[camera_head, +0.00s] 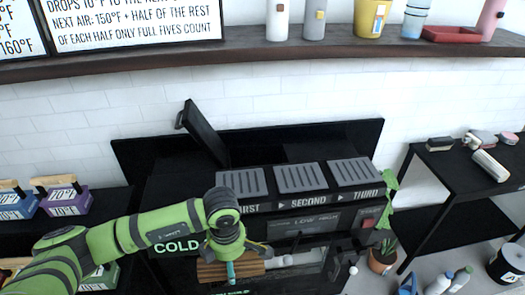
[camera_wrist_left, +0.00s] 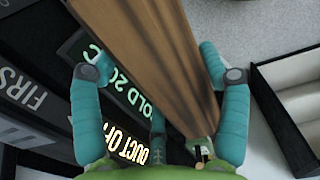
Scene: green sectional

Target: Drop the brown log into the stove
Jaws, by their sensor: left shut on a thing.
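The brown log (camera_head: 212,271) is held by my left gripper (camera_head: 233,266) in front of the black stove (camera_head: 290,213), low in the head view. The stove has grey vented plates over the labels FIRST, SECOND and THIRD. A dark lid (camera_head: 206,134) stands tilted open at its back left. Whether the stove's opening lies under the lid cannot be seen. My right gripper is not in view.
A display reading COLD (camera_head: 176,246) is behind my left arm. Boxed weights (camera_head: 65,195) stand on the left shelf. A potted plant (camera_head: 383,259) and a black rack (camera_head: 460,170) are on the right. A dark wall shelf (camera_head: 270,50) spans the top.

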